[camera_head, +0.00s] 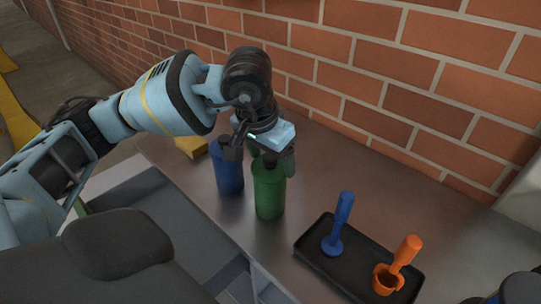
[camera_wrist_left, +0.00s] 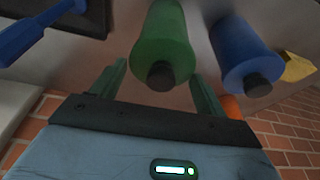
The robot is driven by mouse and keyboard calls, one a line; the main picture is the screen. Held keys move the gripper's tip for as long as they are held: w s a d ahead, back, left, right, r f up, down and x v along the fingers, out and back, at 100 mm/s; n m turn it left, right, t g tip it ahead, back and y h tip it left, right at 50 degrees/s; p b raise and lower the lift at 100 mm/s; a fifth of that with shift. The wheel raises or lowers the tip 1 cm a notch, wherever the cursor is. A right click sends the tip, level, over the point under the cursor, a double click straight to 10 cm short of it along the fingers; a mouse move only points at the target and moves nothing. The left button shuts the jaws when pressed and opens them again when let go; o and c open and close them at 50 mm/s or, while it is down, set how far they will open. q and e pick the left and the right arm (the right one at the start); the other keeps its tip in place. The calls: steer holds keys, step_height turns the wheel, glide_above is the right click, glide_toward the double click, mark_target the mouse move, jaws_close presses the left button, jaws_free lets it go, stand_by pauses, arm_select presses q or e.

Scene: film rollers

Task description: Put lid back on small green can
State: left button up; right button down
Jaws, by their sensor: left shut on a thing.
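The green can (camera_head: 269,192) stands upright on the metal table, with a black knob at its top. In the left wrist view, the green can (camera_wrist_left: 163,40) shows knob end toward me, the black knob (camera_wrist_left: 161,76) between the fingers. My left gripper (camera_head: 262,152) points down over the can's top. Its fingers (camera_wrist_left: 160,88) lie on either side of the wide green top and are shut on the lid. No seam between lid and can is visible, so I cannot tell how the lid sits. My right gripper is not in view.
A blue can (camera_head: 229,170) with a black knob stands close to the left of the green one. A yellow object (camera_head: 192,146) lies behind. A brick wall borders the table.

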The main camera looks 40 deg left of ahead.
arm_select(q)
steer(key=shift+c, duration=0.9)
steer(key=shift+f, duration=0.1)
stand_by(0.4)
steer(key=o, duration=1.2)
steer(key=shift+o, duration=0.3)
